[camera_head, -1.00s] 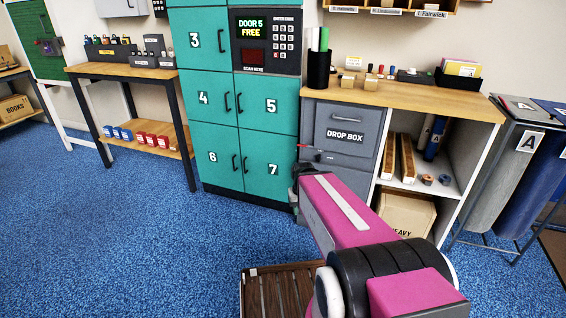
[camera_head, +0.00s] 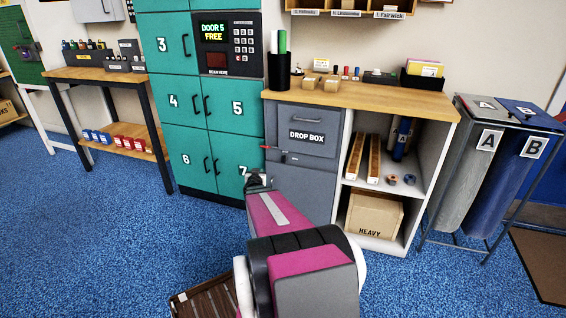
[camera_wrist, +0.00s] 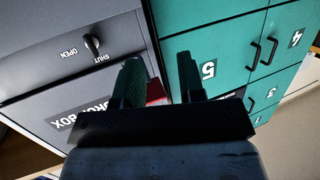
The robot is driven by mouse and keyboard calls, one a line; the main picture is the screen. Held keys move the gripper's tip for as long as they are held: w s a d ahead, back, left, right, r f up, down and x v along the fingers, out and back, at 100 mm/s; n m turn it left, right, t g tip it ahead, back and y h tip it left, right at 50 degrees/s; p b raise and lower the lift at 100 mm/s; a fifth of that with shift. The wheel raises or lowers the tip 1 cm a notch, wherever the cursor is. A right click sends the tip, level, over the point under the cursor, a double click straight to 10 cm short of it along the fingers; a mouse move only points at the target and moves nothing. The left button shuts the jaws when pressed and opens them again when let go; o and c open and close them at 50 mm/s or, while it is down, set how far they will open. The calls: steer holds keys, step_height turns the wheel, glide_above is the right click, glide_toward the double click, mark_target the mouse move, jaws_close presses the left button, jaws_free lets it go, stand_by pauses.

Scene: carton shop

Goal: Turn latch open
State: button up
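My gripper (camera_head: 258,180) is in front of the seam between the grey cabinet and the teal lockers. In the wrist view my gripper (camera_wrist: 160,75) has its two fingers apart with nothing held, to the right of the latch and not touching it.
A small red piece (camera_wrist: 155,92) shows behind the fingers at the seam. Teal lockers (camera_head: 230,150) with bar handles stand left of the cabinet. An open shelf (camera_head: 398,205) with a box stands right. Blue floor is clear at left.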

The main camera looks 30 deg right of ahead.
mark_target(284, 161)
steer(key=s+d+m+g+h, duration=0.2)
steer(key=s+d+m+h, duration=0.15)
steer(key=d+h, duration=0.4)
steer(key=shift+y, duration=0.95)
steer(key=x, duration=1.2)
steer(key=shift+s+d+f, duration=0.2)
steer(key=shift+s+d, duration=0.1)
steer(key=shift+d, duration=0.05)
steer(key=c, duration=0.6)
